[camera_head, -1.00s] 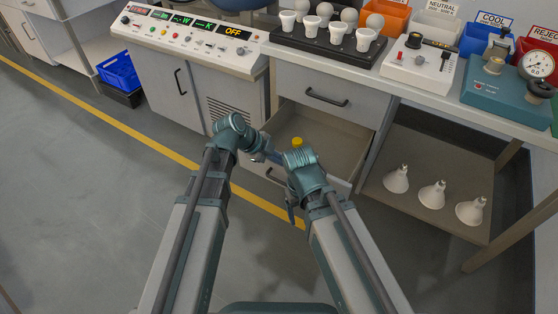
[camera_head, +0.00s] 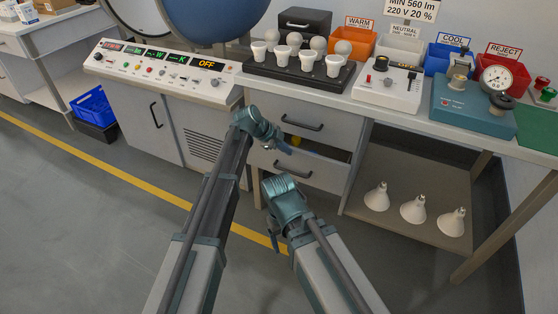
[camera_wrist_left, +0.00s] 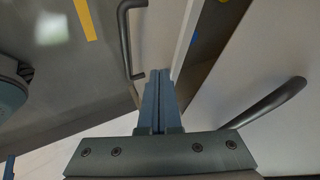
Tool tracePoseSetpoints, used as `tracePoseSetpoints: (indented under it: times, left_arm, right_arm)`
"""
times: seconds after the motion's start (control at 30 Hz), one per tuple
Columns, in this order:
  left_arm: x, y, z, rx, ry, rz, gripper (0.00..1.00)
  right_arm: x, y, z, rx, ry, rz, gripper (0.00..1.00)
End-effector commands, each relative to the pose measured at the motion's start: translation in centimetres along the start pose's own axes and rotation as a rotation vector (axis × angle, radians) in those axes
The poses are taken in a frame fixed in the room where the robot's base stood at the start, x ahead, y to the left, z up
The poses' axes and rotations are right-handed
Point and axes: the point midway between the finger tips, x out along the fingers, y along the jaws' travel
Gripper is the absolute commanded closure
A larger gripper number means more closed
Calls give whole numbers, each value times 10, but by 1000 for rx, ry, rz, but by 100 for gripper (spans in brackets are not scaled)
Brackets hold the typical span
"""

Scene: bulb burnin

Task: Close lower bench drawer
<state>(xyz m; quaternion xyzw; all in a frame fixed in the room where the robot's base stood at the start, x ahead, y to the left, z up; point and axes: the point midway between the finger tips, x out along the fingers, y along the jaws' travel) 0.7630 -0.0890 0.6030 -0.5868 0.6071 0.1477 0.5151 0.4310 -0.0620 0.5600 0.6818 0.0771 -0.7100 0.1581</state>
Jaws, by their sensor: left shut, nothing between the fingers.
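The lower drawer (camera_head: 318,174) of the bench is slightly open, its front standing out a little from the cabinet. A dark gap shows above it with part of a yellow thing (camera_head: 296,140) inside. Its dark handle (camera_head: 293,170) also shows in the left wrist view (camera_wrist_left: 126,40). My left gripper (camera_head: 287,149) is shut and empty, at the top of the lower drawer's front. In the left wrist view its fingers (camera_wrist_left: 158,75) point at the drawer's top edge; I cannot tell whether they touch. My right gripper (camera_head: 277,240) hangs low before the bench, its fingers too small to read.
The upper drawer (camera_head: 345,130) is shut, its handle (camera_head: 302,125) just above my left gripper. Lamp bulbs (camera_head: 413,209) stand on the open shelf at right. A bulb rack (camera_head: 260,70) and test devices fill the bench top.

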Motion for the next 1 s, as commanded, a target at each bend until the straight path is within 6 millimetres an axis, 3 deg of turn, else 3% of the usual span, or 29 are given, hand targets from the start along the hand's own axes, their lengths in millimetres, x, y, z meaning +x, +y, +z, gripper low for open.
tracePoseSetpoints:
  times: [0.1,0.3,1.0]
  left_arm:
    - [8,-15,1,0,0,0,100]
    - [13,-25,0,0,0,0,100]
    - [13,-20,-4,0,0,0,100]
  right_arm:
    - [0,0,0,0,0,0,21]
    - [0,0,0,0,0,0,21]
    - [0,0,0,0,0,0,21]
